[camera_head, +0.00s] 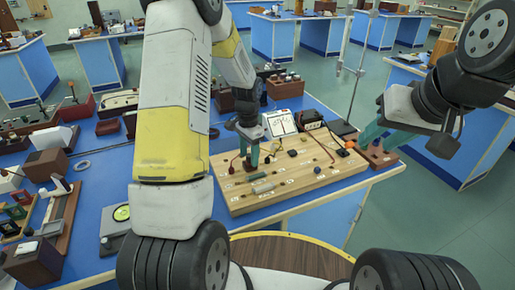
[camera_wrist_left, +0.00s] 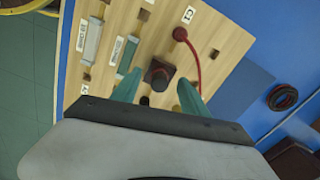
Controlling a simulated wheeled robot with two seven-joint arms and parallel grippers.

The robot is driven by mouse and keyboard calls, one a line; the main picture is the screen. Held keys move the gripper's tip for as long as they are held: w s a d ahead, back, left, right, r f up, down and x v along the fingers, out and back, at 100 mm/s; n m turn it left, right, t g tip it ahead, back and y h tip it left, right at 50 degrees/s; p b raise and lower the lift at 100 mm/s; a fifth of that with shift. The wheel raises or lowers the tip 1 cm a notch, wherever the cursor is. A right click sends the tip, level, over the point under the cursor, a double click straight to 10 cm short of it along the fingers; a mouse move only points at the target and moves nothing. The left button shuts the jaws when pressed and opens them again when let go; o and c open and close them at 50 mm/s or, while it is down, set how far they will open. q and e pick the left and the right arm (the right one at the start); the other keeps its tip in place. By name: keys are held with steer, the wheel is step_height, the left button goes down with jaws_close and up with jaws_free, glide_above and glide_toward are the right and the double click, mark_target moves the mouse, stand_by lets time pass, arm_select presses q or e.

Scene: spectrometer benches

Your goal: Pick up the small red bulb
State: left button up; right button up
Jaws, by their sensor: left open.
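My left gripper (camera_head: 250,160) is over the left part of a wooden circuit board (camera_head: 290,192), fingers pointing down. In the left wrist view its two teal fingers (camera_wrist_left: 158,92) are apart, on either side of a small dark reddish-brown piece (camera_wrist_left: 158,74) on a dark square base. I cannot tell whether this is the red bulb, or whether the fingers touch it. A small red piece (camera_head: 317,170) also sits on the board, to the right of the left gripper. My right gripper (camera_head: 385,136) has its teal fingers apart above a small brown block at the table's right edge.
A red plug (camera_wrist_left: 180,34) with a red wire stands beside the left gripper's fingers. A thin metal stand (camera_head: 357,70) rises near my right gripper.

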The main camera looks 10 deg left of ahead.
arm_select(q)
steer(key=shift+f, duration=0.6)
jaws_close()
